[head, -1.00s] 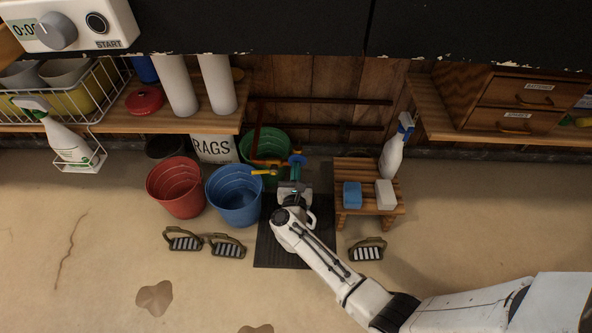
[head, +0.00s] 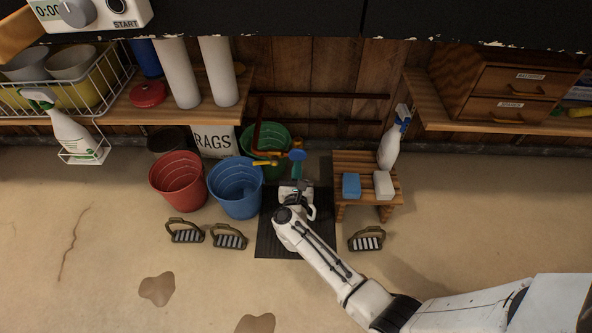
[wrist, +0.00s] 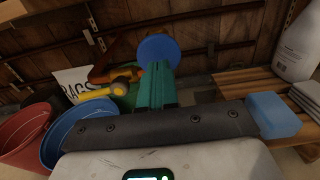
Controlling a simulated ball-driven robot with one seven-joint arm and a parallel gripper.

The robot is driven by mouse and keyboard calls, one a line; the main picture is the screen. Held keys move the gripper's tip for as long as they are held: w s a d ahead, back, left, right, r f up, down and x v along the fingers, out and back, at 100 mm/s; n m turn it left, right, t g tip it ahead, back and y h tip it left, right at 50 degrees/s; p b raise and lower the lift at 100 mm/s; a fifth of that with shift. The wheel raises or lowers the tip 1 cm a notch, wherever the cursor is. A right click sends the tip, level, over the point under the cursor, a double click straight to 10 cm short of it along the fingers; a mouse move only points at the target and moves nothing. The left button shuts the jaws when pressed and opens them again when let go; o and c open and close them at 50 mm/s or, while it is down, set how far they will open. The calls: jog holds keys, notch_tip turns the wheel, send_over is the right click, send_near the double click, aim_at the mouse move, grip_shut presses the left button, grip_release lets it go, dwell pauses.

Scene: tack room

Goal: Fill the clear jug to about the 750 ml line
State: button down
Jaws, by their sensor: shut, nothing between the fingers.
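My gripper (head: 296,172) is shut and empty, with its teal fingers pointing toward the wall; they also show in the wrist view (wrist: 157,88). A round blue disc (wrist: 158,50), like a tap knob, shows right at the fingertips; I cannot tell whether they touch. It also shows in the head view (head: 297,155). A tap with a yellow lever (head: 264,162) is left of the fingers, and the lever is also in the wrist view (wrist: 103,91). A pale curved handle (head: 311,211) shows beside my wrist, possibly the jug's; no clear jug body or its lines can be made out.
A wooden stool (head: 353,165) with a blue sponge (head: 351,186), white block and spray bottle (head: 393,143) stands right. Stirrups lie on the floor.

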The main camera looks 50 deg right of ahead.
jog(key=p+v, duration=0.2)
jog(key=v, duration=0.8)
jog(key=shift+a+p, duration=0.25)
jog(key=shift+p, duration=0.1)
